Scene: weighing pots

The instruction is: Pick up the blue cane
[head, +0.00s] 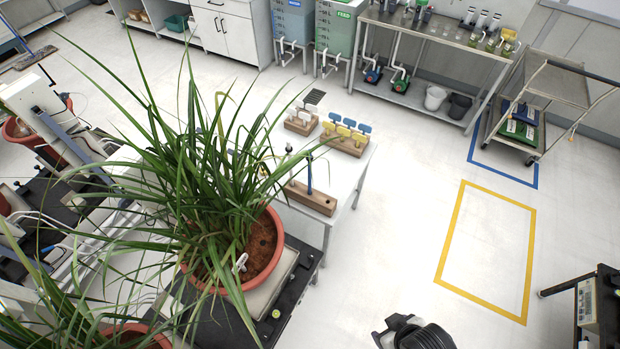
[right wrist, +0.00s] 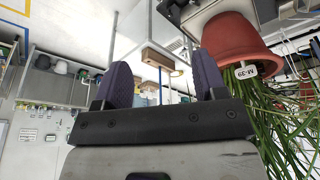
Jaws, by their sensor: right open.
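The blue cane (head: 309,176) stands upright in a long wooden block (head: 312,199) on the white table, to the right of the large potted plant. In the right wrist view, which is upside down, the wooden block (right wrist: 158,60) shows beyond my fingers, with a small blue piece beside it that may be the cane. My right gripper (right wrist: 163,80) is open, with nothing between its two dark pads. It is apart from the block. Part of my right arm shows at the bottom edge of the head view. My left gripper is not in view.
A plant in a terracotta pot (head: 262,255) stands close left of the block, its long leaves reaching toward the cane. Behind are wooden blocks with yellow and blue tags (head: 347,138) and white tags (head: 301,121). Floor to the right of the table is clear.

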